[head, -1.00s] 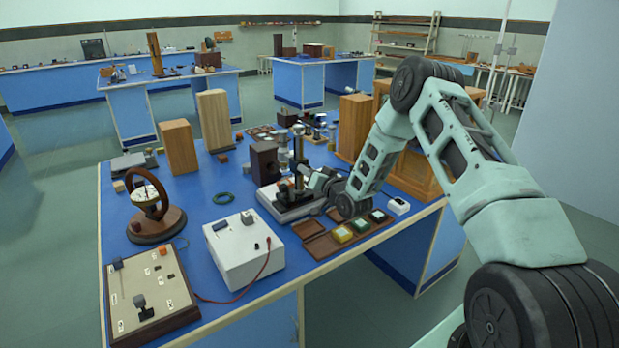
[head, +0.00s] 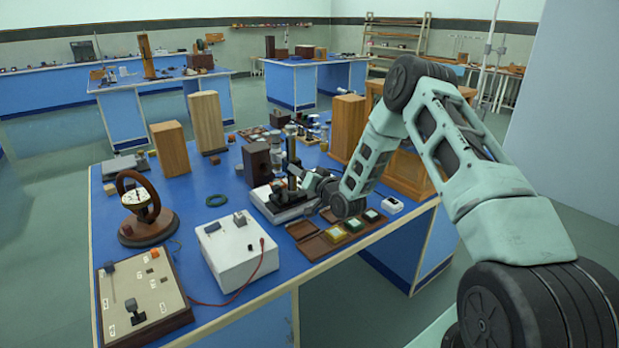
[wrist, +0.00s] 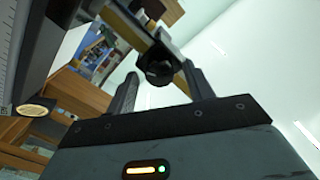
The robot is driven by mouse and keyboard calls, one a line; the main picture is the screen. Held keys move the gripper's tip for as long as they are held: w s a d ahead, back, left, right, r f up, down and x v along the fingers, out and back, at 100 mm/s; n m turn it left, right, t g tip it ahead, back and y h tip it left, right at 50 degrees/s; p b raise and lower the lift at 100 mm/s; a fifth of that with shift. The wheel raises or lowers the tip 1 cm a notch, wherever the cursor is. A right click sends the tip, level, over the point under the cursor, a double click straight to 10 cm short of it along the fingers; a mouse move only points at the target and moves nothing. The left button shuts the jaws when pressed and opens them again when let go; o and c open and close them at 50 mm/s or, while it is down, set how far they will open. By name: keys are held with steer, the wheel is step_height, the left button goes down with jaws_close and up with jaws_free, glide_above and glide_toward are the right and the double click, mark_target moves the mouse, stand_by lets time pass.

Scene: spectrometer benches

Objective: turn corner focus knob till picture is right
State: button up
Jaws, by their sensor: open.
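A bench instrument stands on the blue table in the head view, with a pale base (head: 270,208) and a dark upright column (head: 291,150). In the wrist view a round black knob (wrist: 158,72) sits on a dark and brass-coloured bar. My gripper (wrist: 160,66) is open, with one finger on each side of the knob in that view. I cannot tell whether either finger touches it. In the head view my gripper (head: 309,180) is beside the column, small and partly lost against it. No picture from the instrument is readable in these frames.
A brown case with coloured squares (head: 325,243) lies just in front of my wrist. A white box (head: 238,258) with a red lead stands to the left. A dark wooden block (head: 257,165) and tall wooden blocks (head: 347,128) stand near the instrument.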

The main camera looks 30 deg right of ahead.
steer(key=s+b, duration=0.4)
steer(key=s, duration=1.3)
steer(key=shift+s+d, duration=0.15)
steer(key=shift+d, duration=0.15)
steer(key=w+a+n+g+y, duration=0.25)
steer(key=a+n+g, duration=0.25)
steer(key=a, duration=0.9)
steer(key=s+a+r+n+g, duration=0.1)
steer(key=s+a+n+g, duration=0.2)
steer(key=s+a+g, duration=0.5)
steer(key=s+a+r+n+g, duration=0.1)
steer(key=s+a, duration=0.2)
steer(key=s, duration=0.5)
steer(key=s+a+r+n+g+h, duration=0.1)
steer(key=s+a, duration=0.3)
steer(key=s, duration=0.4)
steer(key=s+a+r+n+g+h, duration=0.1)
steer(key=s+a+r+n+g, duration=0.2)
steer(key=s, duration=0.6)
steer(key=shift+a+r, duration=0.25)
steer(key=shift+a, duration=0.1)
